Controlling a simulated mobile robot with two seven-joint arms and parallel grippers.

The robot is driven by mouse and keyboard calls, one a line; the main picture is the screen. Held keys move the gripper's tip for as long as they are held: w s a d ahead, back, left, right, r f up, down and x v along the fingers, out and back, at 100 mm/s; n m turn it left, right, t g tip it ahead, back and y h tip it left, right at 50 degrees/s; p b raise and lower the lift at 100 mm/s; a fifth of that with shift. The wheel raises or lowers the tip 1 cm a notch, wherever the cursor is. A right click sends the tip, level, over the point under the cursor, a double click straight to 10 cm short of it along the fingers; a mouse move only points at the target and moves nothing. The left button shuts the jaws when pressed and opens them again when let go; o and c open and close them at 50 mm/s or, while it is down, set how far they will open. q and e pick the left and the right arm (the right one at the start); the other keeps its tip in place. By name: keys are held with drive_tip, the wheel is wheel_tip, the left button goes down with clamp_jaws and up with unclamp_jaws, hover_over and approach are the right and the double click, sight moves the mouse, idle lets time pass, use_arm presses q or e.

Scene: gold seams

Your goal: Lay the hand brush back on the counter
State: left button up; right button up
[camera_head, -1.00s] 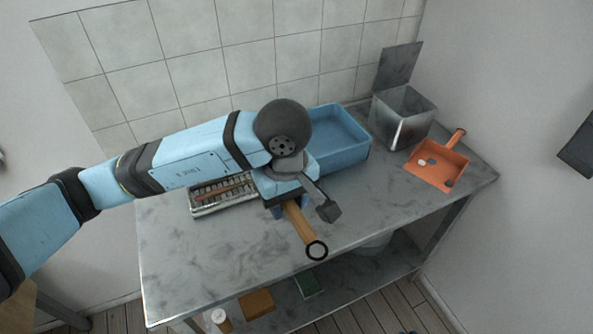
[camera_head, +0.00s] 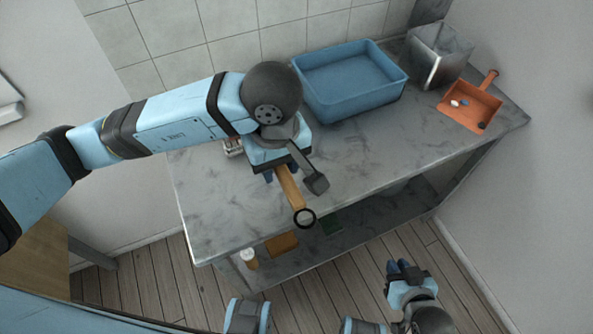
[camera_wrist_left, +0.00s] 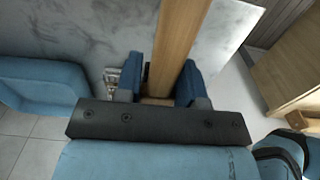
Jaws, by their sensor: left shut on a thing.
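The hand brush (camera_head: 289,188) shows as a wooden handle with a black ring at its end, pointing toward the counter's front edge. My left gripper (camera_head: 281,173) is shut on the wooden handle. The handle also shows between the two blue fingers in the left wrist view (camera_wrist_left: 176,45). The brush's bristles are hidden. The grey marbled counter (camera_head: 215,205) lies below; I cannot tell whether the brush touches it. My right gripper (camera_head: 399,268) is in front of the counter, away from it, with fingers close together; its opening is unclear.
A blue tub (camera_head: 350,80) stands at the counter's back. A metal bin (camera_head: 438,55) and an orange dustpan (camera_head: 468,112) with small bits are to the right. A rack (camera_head: 233,147) is mostly hidden by my left arm. The front-left counter is bare. The shelf below holds several items.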

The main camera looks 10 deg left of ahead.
sight(283, 214)
use_arm(q)
wheel_tip(283, 214, down, 16)
drive_tip(key=shift+r, duration=0.1)
idle(0.4)
drive_tip(key=shift+f, duration=0.2)
drive_tip(key=o, duration=0.9)
